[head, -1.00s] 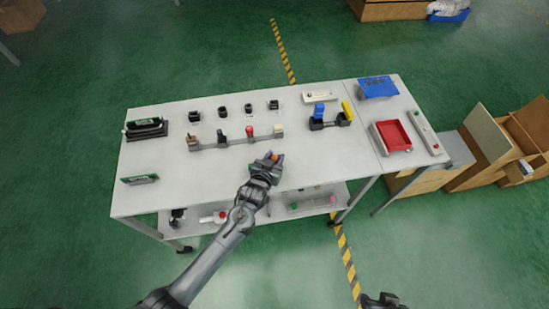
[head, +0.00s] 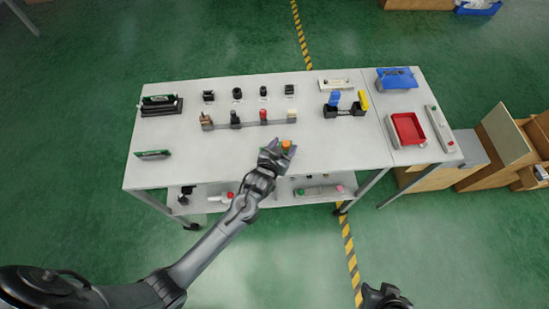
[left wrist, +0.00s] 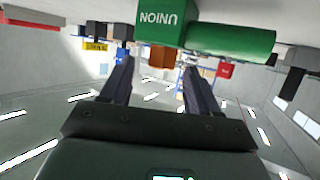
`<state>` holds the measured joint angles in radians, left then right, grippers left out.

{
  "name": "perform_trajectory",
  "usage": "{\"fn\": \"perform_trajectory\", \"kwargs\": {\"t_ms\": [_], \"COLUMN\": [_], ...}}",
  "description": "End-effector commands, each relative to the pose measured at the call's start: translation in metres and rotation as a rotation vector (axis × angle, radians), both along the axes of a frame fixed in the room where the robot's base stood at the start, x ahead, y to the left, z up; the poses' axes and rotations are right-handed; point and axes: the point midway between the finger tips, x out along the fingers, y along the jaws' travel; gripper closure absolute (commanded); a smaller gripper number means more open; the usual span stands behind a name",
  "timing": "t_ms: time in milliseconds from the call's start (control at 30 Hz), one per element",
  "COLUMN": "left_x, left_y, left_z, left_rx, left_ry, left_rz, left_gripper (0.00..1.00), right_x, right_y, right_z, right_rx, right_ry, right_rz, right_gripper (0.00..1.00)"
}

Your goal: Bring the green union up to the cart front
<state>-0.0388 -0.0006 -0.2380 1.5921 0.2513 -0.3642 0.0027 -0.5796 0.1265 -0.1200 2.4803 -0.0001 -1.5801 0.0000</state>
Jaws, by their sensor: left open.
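The green union shows large in the left wrist view: a block lettered UNION (left wrist: 165,20) with a green cylinder (left wrist: 230,40) at its side. The picture there is upside down. My left gripper (left wrist: 157,75) is open, its two fingers apart. An orange-brown piece (left wrist: 162,57) appears between the fingertips, beside the green block.
A lever fixture (head: 249,124) stands behind my left gripper on the cart top (head: 215,158). Farther right are a black holder with blue and yellow pieces (head: 346,108) and a red tray (head: 408,128). The lower shelf (head: 270,196) holds several parts.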

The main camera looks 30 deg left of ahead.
Motion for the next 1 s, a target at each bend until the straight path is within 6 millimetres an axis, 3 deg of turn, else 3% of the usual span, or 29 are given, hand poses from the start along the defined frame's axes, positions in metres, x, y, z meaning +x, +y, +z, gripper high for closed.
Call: {"fn": "perform_trajectory", "kwargs": {"t_ms": [400, 700, 867, 1000], "left_x": [-0.069, -0.089, -0.111, -0.153], "left_y": [-0.001, 0.000, 0.004, 0.010], "left_z": [0.027, 0.034, 0.032, 0.032], "left_rx": [0.000, -0.001, -0.012, -0.010], "left_ry": [0.002, 0.017, 0.133, 0.328], "left_rz": [0.000, -0.003, -0.029, -0.076], "left_gripper": [0.39, 0.39, 0.39, 0.39], "right_x": [0.000, 0.000, 0.000, 0.000], "right_y": [0.001, 0.002, 0.002, 0.002], "right_z": [0.009, 0.011, 0.011, 0.011], "right_rx": [0.005, 0.010, 0.010, 0.009], "right_ry": [0.001, 0.001, 0.001, 0.001], "right_rz": [-0.004, -0.006, -0.006, -0.006], "right_gripper": [0.57, 0.57, 0.57, 0.57]}}
